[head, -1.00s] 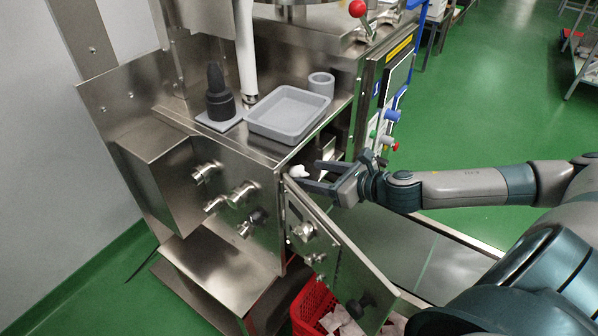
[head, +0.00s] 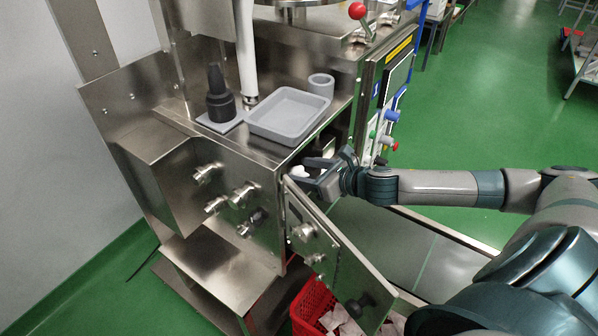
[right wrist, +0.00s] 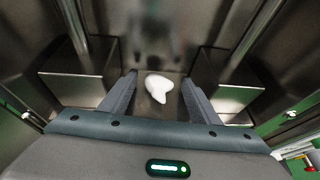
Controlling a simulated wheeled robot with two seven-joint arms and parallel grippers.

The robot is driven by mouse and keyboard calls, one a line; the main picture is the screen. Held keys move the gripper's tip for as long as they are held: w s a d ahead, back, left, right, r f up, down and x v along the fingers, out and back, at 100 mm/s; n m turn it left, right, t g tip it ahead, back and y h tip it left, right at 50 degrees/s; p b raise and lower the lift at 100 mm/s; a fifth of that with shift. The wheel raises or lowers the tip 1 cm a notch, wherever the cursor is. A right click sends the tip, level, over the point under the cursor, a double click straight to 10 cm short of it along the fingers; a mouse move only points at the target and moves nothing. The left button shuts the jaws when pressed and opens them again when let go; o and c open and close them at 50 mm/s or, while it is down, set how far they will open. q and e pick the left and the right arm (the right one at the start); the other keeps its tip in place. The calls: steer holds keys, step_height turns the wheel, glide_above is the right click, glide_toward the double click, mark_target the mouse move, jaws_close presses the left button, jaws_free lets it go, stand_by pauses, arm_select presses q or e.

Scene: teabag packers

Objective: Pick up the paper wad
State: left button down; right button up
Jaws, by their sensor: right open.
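The paper wad (head: 299,171) is a small white lump inside the open compartment of the steel machine, at its mouth in the head view. It also shows in the right wrist view (right wrist: 158,88), on the metal surface between the two fingers and near their tips. My right gripper (head: 309,169) reaches into the compartment from the right. In the right wrist view the right gripper (right wrist: 158,92) is open, with a finger on each side of the wad and visible gaps to it. My left gripper is not in view.
The open steel door (head: 335,255) hangs below my right gripper. A grey tray (head: 288,136), a grey cup (head: 321,80) and a dark bottle (head: 220,98) stand on the machine top. A red basket (head: 305,318) with several pale pieces stands on the floor. Compartment walls flank the gripper.

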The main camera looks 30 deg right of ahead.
steer(key=shift+w+a+f, duration=0.1)
steer(key=shift+w, duration=0.1)
stand_by(0.3)
steer(key=shift+c, duration=0.7)
steer(key=c, duration=1)
steer(key=shift+o, duration=0.2)
